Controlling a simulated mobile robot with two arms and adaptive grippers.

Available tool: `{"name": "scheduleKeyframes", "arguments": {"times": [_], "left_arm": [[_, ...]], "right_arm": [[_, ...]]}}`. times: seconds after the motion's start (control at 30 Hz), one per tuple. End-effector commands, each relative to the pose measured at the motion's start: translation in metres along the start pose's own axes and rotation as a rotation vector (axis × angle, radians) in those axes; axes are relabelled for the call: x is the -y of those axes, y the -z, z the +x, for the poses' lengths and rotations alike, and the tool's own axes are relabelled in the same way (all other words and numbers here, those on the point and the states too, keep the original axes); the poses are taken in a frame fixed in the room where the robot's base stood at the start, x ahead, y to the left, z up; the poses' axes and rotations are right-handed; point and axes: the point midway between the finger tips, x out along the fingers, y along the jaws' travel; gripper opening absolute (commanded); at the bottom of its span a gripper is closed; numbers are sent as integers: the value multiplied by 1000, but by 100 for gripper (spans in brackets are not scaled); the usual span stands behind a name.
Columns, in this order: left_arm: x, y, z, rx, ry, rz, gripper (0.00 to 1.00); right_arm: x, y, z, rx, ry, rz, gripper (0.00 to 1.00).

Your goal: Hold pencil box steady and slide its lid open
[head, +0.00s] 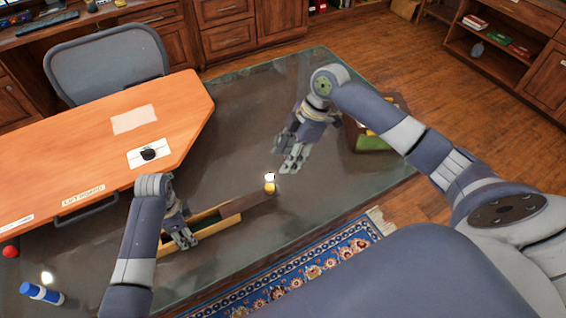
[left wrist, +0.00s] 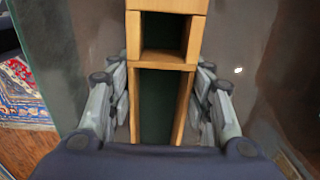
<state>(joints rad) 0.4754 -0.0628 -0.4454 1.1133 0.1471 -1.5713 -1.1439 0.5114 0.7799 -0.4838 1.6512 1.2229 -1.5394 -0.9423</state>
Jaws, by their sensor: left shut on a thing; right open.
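The long, narrow wooden pencil box (head: 210,233) lies on the dark glass-like tabletop in the head view. My left gripper (head: 184,239) is shut across its near-left part. In the left wrist view, its fingers (left wrist: 160,84) stand on both sides of the box (left wrist: 136,103). The box is open there, showing a dark green inside and a crossbar. A dark brown lid-like strip (head: 257,204) extends from the box's right end in the head view. My right gripper (head: 293,160) is open and empty above the table, beyond and to the right of that strip, apart from it.
A dark tray with a green book (head: 373,143) is right of my right gripper. An orange raised board (head: 95,150) fills the left. A blue cylinder (head: 40,292) lies front left.

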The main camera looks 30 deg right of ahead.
Motion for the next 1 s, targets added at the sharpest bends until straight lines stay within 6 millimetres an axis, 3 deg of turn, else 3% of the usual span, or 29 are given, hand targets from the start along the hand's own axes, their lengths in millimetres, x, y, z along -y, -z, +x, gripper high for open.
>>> {"name": "scheduleKeyframes", "arguments": {"times": [0.37, 0.4, 0.5, 0.83, 1.0], "left_arm": [[-1, -1, 1, 3, -1, 0, 14], [-1, -1, 1, 3, -2, 0, 53], [0, -1, 1, 2, -1, 0, 70], [0, 0, -1, 0, 0, 0, 70], [1, 0, -15, 0, 3, 1, 70]], "right_arm": [[0, 0, -2, 0, 0, 0, 44], [0, 0, -1, 0, 0, 0, 44], [0, 0, -1, 0, 0, 0, 44], [0, 0, -1, -1, 1, 0, 44], [0, 0, -1, -1, 1, 0, 44]]}}
